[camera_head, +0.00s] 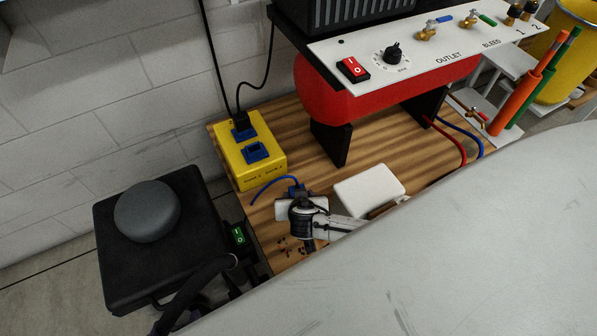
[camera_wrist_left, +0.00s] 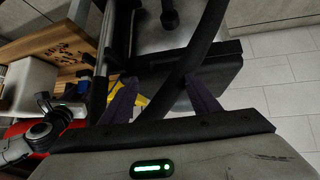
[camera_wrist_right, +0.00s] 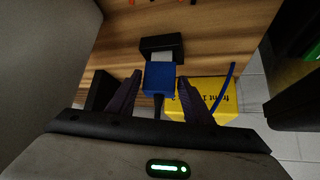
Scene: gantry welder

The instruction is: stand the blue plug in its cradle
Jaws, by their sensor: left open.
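The blue plug (camera_wrist_right: 160,80) sits between the fingertips of my right gripper (camera_wrist_right: 160,76), which looks shut on it. In the head view the plug (camera_head: 296,191) shows small above the wood bench, beside my right wrist, with a blue cable curving left. In the right wrist view a dark block (camera_wrist_right: 161,42) stands just beyond the plug, with a pale part between them; it may be the cradle. Whether plug and block touch is unclear. My left gripper (camera_wrist_left: 162,68) is open and holds nothing; a black tube passes across its view. Only a purple finger part shows in the head view (camera_head: 158,328).
A yellow socket block (camera_head: 252,172) stands on the bench's left end, with a black plug in one blue socket. A white box (camera_head: 368,187) lies right of my right wrist. A red tank (camera_head: 345,92) stands behind. A black dome-topped unit (camera_head: 120,245) stands left.

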